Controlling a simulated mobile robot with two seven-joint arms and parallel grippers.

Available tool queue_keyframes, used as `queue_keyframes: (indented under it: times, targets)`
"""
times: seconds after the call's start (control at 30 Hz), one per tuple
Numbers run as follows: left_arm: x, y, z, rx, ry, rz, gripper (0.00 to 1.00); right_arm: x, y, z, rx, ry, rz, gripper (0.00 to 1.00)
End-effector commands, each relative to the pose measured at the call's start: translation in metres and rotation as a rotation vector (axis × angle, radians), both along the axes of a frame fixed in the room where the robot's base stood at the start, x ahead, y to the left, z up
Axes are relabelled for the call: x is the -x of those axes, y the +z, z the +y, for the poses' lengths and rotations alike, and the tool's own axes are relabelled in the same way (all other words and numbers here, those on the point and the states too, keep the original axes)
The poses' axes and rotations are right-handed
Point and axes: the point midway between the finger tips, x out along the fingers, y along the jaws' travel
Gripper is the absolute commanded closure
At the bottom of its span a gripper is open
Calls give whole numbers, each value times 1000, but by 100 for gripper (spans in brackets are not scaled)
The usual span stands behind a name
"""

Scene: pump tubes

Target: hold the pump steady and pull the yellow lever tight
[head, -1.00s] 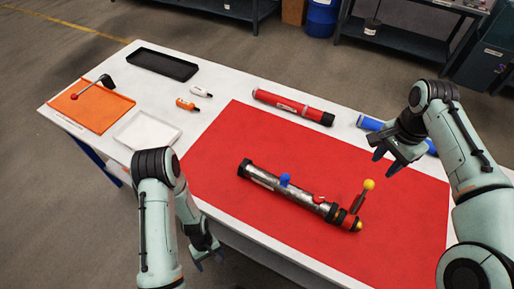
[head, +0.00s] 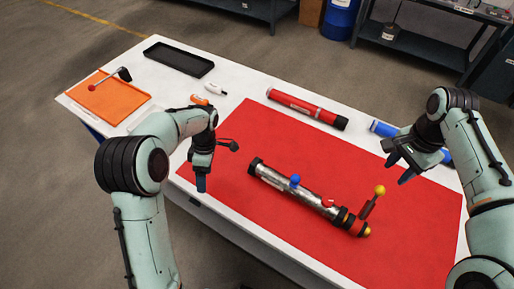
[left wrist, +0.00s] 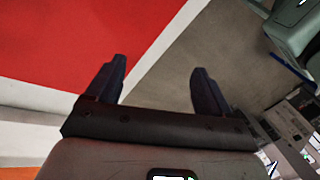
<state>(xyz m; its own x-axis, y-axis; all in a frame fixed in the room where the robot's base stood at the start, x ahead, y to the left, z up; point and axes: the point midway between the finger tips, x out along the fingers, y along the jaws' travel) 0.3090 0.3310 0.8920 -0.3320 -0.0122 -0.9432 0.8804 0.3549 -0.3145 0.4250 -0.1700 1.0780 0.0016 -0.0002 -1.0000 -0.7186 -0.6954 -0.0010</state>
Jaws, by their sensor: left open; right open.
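The pump (head: 281,184) is a silver tube lying diagonally on the red mat (head: 250,130), with a black left end and a blue knob on top. The yellow lever (head: 379,191) is a short dark arm with a yellow ball, standing up at the pump's right end. My left gripper (head: 201,188) hangs left of the pump, near the mat's left edge, apart from it. In the left wrist view the left gripper (left wrist: 158,88) is open and empty, with red mat and floor beyond. My right gripper (head: 398,171) is open and empty, above and right of the lever, not touching it.
A red tube (head: 300,106) and a partly hidden blue tube (head: 382,129) lie behind the mat. An orange tray (head: 125,105) with a lever-like tool and a black tray (head: 178,62) stand at the back left, near small bottles (head: 216,88). The mat around the pump is clear.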

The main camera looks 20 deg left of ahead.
Motion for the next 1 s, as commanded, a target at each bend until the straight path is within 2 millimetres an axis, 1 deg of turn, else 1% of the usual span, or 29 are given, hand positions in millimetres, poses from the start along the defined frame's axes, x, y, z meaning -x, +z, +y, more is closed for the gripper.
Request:
queue_keyframes:
  times: [0.03,0.1,0.17,0.2,0.3,0.4,0.53,0.67,0.77,1.0]
  targets:
    - [-23,9,-21,11,-86,-50,19,0,0,0,0,0,0,57]
    - [-48,22,-47,24,-193,-111,19,0,0,0,0,0,0,57]
    - [-67,33,-71,37,-279,-160,19,0,0,0,0,0,0,57]
    - [-77,40,-85,45,-330,-190,19,0,0,0,0,0,0,57]
    - [-97,57,-118,62,-436,-254,19,0,0,0,0,0,0,57]
    - [-108,70,-141,74,-509,-298,19,0,0,0,0,0,0,57]
    - [-115,77,-157,82,-557,-327,19,0,0,0,0,0,0,57]
    - [-117,71,-161,84,-568,-334,19,0,0,0,0,0,0,57]
    - [-116,57,-160,85,-568,-331,19,0,0,0,0,0,0,57]
    - [-116,10,-159,85,-566,-329,19,0,0,0,0,0,0,57]
